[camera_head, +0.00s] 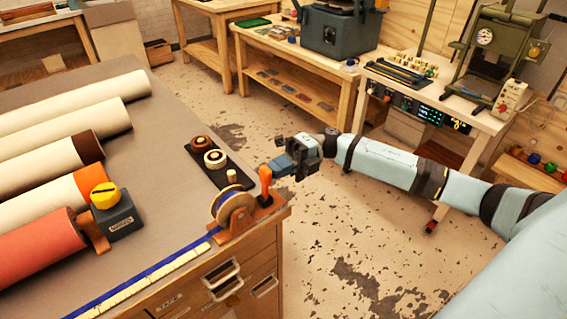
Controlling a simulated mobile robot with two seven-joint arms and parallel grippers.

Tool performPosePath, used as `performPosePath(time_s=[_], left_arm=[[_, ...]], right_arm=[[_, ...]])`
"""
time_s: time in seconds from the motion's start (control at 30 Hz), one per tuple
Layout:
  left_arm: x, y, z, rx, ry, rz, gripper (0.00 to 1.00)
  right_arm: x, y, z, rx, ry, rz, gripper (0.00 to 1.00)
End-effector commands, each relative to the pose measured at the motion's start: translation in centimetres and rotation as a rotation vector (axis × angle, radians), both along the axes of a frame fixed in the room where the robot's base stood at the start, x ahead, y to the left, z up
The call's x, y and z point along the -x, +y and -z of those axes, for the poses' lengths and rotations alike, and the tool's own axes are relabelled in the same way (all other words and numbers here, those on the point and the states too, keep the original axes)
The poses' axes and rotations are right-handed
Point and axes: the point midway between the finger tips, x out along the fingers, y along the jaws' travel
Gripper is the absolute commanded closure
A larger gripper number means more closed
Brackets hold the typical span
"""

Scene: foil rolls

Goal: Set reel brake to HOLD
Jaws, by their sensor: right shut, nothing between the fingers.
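The reel (236,213), a copper-coloured disc with a blue and cream strip running from it, stands in a wooden holder at the near right corner of the bench. Beside it an orange-handled lever (265,181), which looks like the reel brake, stands roughly upright. No HOLD marking is readable. My right gripper (273,169) reaches in from the right. Its fingers are shut and empty, close beside the top of the orange handle. I cannot tell whether they touch it.
Foil rolls (75,119) lie on the left of the bench (172,199), near a grey box with a yellow knob (104,196). A black tray (222,173) with small spools lies behind the reel. Drawers (225,280) face the open floor (345,250). Other worktables stand behind.

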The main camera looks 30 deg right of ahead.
Motion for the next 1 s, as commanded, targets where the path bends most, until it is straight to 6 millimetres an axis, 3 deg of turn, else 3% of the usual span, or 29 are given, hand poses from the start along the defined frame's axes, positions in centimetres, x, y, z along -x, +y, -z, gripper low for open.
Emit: performPosePath(time_s=[0.1,0.3,1.0], left_arm=[[0.1,0.2,-1.0,-0.012,-0.006,0.006,0.4],[0.5,0.3,-1.0,-0.019,-0.006,0.01,0.4],[0.5,0.2,-1.4,-0.017,-0.01,0.009,0.4]], right_arm=[[0.1,0.7,-0.9,0.109,-0.012,-0.002,1.0],[0.2,2.0,-1.0,0.254,-0.021,-0.001,1.0],[0.3,3.8,-1.0,0.244,-0.018,-0.002,1.0]])
